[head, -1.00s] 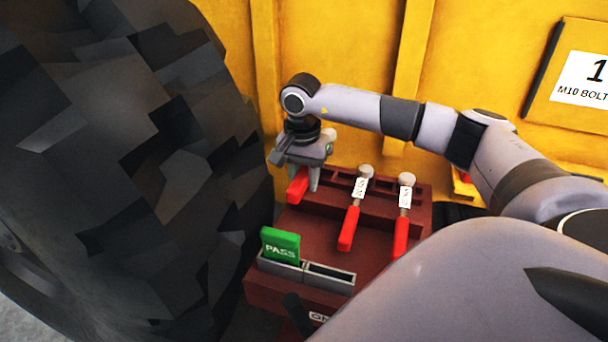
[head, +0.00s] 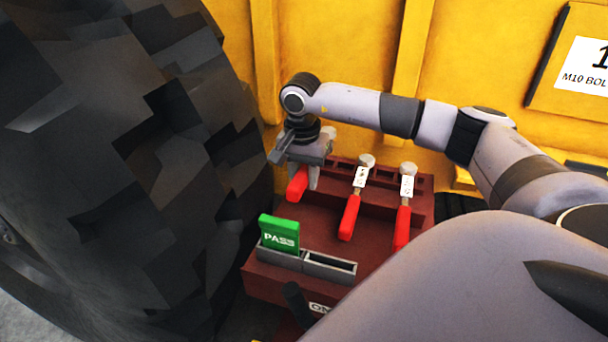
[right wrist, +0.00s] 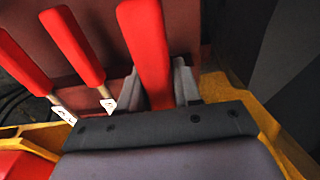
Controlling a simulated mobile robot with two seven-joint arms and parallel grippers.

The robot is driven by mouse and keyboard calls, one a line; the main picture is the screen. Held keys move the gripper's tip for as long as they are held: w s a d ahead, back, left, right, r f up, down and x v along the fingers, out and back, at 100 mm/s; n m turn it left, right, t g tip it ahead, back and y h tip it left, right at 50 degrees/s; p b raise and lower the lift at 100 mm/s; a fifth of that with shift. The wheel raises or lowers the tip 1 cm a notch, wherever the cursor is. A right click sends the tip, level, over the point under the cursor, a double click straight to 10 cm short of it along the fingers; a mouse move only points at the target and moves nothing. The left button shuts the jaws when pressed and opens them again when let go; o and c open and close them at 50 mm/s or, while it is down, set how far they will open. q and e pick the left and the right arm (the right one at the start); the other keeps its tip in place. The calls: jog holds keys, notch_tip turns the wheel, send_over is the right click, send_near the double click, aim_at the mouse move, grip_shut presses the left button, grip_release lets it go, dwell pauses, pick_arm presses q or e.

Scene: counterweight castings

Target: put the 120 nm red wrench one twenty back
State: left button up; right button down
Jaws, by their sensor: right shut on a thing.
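My right gripper (head: 302,182) is shut on a red-handled wrench (head: 297,186) at the left end of a dark red rack box (head: 320,215). In the right wrist view this red handle (right wrist: 145,45) stands between the two grey fingers. Its tag and number are hidden by the gripper. Two more red-handled wrenches, the middle one (head: 349,218) and the right one (head: 402,226), rest in the rack with white tags too small to read for sure. My left gripper is not in view.
A green PASS card (head: 279,234) stands in the left part of a grey two-slot holder (head: 330,268); the right slot looks empty. A big black tyre (head: 120,150) is close on the left. A yellow ribbed wall (head: 350,50) stands behind, with a sign (head: 585,65).

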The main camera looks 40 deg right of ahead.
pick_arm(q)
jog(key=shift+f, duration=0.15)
pick_arm(e)
jog(key=shift+f, duration=0.3)
jog(key=shift+f+b, duration=0.5)
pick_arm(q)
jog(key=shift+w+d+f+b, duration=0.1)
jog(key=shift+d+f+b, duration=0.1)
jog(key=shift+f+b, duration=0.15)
pick_arm(e)
jog(key=shift+f, duration=0.45)
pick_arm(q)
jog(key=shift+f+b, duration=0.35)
pick_arm(e)
jog(key=shift+a+f, duration=0.1)
jog(key=shift+f, duration=0.5)
pick_arm(q)
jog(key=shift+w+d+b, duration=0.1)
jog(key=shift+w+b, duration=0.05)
jog(key=shift+b, duration=0.15)
pick_arm(e)
jog(key=shift+f, duration=0.55)
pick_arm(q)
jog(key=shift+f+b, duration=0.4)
pick_arm(e)
jog(key=shift+f, duration=0.55)
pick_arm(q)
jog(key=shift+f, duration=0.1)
pick_arm(e)
jog(key=shift+f, duration=0.3)
